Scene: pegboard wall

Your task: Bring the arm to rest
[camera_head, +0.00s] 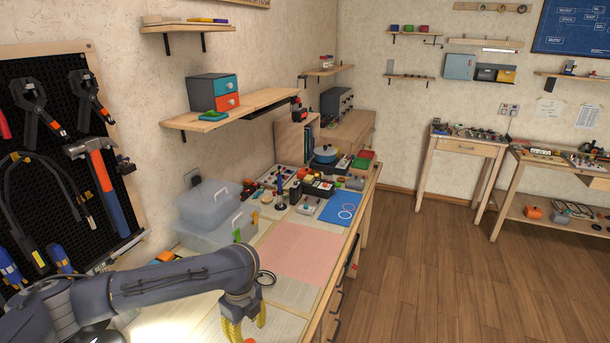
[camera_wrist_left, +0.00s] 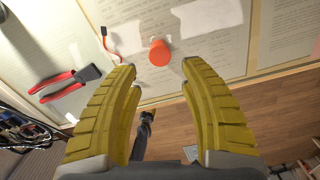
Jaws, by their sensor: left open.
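My left arm comes in from the lower left in the head view and reaches over the near part of the workbench (camera_head: 284,285). Its gripper has yellow fingers (camera_head: 243,326), partly cut off by the bottom edge of that view. In the left wrist view the two yellow fingers of my left gripper (camera_wrist_left: 160,82) stand wide apart with nothing between them. An orange-red round object (camera_wrist_left: 160,52) is beyond the fingertips on the bench surface, apart from them. My right gripper is in neither view.
Red-handled pliers (camera_wrist_left: 68,82) lie left of the fingers in the wrist view. Clear lidded boxes (camera_head: 212,215) stand by the wall. A pink mat (camera_head: 293,250) is empty. A pegboard (camera_head: 62,150) with tools hangs at the left. Small items crowd the bench's far end.

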